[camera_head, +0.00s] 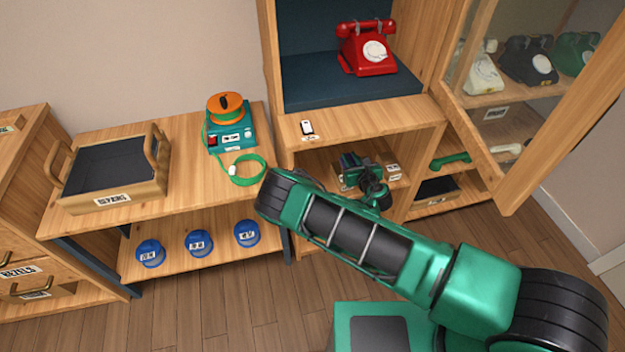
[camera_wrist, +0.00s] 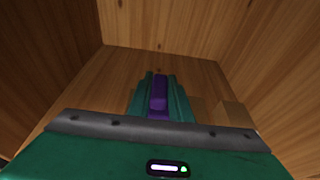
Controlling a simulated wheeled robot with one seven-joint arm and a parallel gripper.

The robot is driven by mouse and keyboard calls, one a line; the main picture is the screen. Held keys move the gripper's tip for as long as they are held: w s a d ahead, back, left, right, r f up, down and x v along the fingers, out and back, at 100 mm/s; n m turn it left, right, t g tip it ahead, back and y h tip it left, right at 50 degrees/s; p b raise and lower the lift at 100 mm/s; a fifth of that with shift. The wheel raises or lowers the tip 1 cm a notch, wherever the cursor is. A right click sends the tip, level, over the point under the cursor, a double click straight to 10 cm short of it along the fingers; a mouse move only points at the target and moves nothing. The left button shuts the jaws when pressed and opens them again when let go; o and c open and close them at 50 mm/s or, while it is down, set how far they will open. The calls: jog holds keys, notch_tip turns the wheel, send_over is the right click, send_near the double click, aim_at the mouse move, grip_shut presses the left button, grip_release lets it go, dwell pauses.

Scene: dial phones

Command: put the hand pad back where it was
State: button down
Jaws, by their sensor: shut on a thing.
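My gripper (camera_head: 352,166) reaches into the open lower compartment (camera_head: 306,160) of the wooden cabinet, under the bay with the red phone. In the wrist view, the two green fingers of my gripper (camera_wrist: 158,82) are closed around a narrow purple piece (camera_wrist: 158,94). It looks like the hand pad, though most of it is hidden between the fingers. In the head view the pad is too small and covered to make out clearly. I cannot tell whether it touches the compartment's floor.
Wooden walls stand close on both sides in the wrist view, with a pale block (camera_wrist: 236,114) at right. A red phone (camera_head: 366,48) sits above. An open glass door (camera_head: 545,120) juts out at right. An orange-topped teal machine (camera_head: 230,124) and a tray (camera_head: 110,200) stand left.

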jog(key=s+a, duration=0.1)
jog(key=a, duration=0.3)
jog(key=s+a+f, duration=0.1)
jog(key=a, duration=0.4)
jog(key=s+a+f, duration=0.1)
jog(key=s+a, duration=0.1)
jog(key=a, duration=0.2)
jog(key=shift+a+f, duration=0.1)
jog(key=shift+a, duration=0.2)
jog(key=shift+a+f, duration=0.1)
jog(key=shift+f, duration=2.2)
jog(key=shift+s+a+f, duration=0.1)
jog(key=shift+f, duration=0.05)
jog(key=c, duration=2)
grip_release()
jog(key=shift+f, duration=0.1)
jog(key=o, duration=0.4)
